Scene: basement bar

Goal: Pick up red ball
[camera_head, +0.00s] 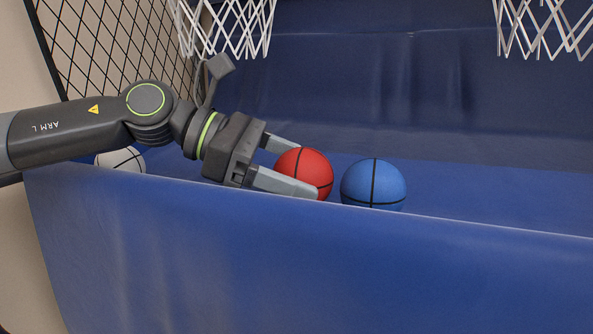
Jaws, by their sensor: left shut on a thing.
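The red ball (308,168), with dark seam lines, is between the fingers of my left gripper (302,168) in the head view. The gripper is shut on it, with one finger on the far side and one on the near side. The ball is just behind the top edge of the blue front panel. I cannot tell whether it is touching the surface below. My right gripper is not in view.
A blue ball (374,185) is just right of the red one, behind the blue front panel (300,260). A white ball (121,160) is partly hidden by my left arm. White nets (228,28) (545,25) hang above; black netting (120,45) is at left.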

